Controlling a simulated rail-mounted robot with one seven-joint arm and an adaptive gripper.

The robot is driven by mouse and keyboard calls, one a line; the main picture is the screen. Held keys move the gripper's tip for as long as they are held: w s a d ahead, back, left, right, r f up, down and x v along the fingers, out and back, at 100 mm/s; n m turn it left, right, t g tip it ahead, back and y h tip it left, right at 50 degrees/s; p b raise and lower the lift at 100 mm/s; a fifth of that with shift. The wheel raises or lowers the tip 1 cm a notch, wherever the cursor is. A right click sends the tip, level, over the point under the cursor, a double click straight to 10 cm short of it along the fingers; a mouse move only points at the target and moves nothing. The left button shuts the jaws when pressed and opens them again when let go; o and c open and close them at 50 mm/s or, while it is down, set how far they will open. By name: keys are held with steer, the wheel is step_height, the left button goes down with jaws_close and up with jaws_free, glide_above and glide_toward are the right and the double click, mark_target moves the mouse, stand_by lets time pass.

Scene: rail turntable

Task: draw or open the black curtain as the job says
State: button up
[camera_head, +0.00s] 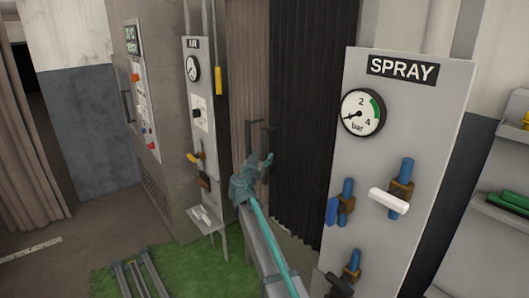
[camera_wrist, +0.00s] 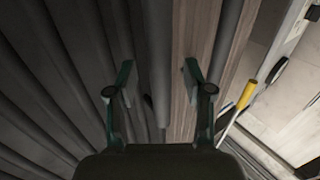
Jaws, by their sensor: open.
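The black curtain (camera_head: 305,120) hangs in vertical folds behind the SPRAY panel in the head view. It also fills the left and middle of the wrist view (camera_wrist: 60,90). A brown upright strip (camera_head: 247,70) stands at its left edge, and shows wood-like grain in the wrist view (camera_wrist: 190,50). My gripper (camera_head: 266,160) is in front of the boundary between the two. In the wrist view my gripper (camera_wrist: 157,75) is open, with its fingers apart across the curtain's edge folds and the brown strip. No grip on the cloth shows; contact cannot be told.
The grey SPRAY panel (camera_head: 400,120), with gauge and valves, stands close on the right. The AIR panel (camera_head: 198,110) and a grey cabinet (camera_head: 150,150) stand left. A yellow handle (camera_head: 219,80) hangs near the strip. Green matting (camera_head: 205,265) covers floor below.

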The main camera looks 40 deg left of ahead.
steer(key=shift+x, duration=1.45)
jaws_close()
